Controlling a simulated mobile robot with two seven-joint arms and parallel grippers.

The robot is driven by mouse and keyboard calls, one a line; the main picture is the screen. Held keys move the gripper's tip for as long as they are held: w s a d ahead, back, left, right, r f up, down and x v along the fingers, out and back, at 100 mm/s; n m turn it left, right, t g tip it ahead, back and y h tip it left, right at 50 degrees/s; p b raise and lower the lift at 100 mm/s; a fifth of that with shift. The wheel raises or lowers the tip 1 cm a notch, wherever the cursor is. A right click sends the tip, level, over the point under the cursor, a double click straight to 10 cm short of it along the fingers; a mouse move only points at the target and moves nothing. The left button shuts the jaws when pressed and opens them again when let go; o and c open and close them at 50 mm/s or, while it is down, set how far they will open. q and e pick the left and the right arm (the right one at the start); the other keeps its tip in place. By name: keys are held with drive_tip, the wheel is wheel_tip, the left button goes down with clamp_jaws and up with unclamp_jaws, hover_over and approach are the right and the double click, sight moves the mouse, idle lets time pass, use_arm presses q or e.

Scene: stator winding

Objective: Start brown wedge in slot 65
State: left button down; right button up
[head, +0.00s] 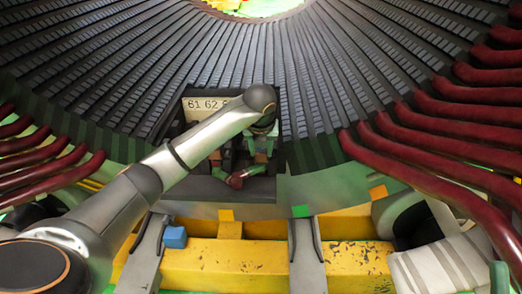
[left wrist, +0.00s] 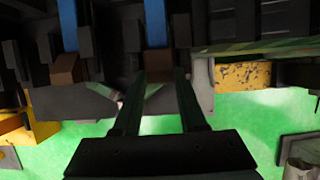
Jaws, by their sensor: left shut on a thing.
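My left gripper (head: 262,150) is at the stator slots, below the row of dark teeth, and my forearm crosses in front of part of the opening. In the left wrist view its two fingers (left wrist: 158,76) point up the picture and are shut on a brown wedge (left wrist: 158,96). The wedge lies close below a blue strip (left wrist: 155,23) between dark teeth. Whether its tip is inside the slot, I cannot tell. Another brown wedge (left wrist: 67,69) sits under the blue strip (left wrist: 68,25) of a slot to the left. The number plate (head: 207,104) reads 61 62; the rest, including 65, is hidden.
Dark red coil ends (head: 440,150) curve in from the right, and more (head: 45,170) from the left. A yellow beam (head: 225,265) and grey supports (head: 307,255) lie below. A blue block (head: 175,237) stands at the front. Green floor shows in the left wrist view.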

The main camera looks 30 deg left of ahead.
use_arm(q)
drive_tip(key=shift+w+a, duration=0.3)
drive_tip(key=shift+w, duration=0.1)
drive_tip(key=c, duration=0.6)
unclamp_jaws()
drive_tip(key=shift+o, duration=1.1)
drive_tip(key=shift+r, duration=0.1)
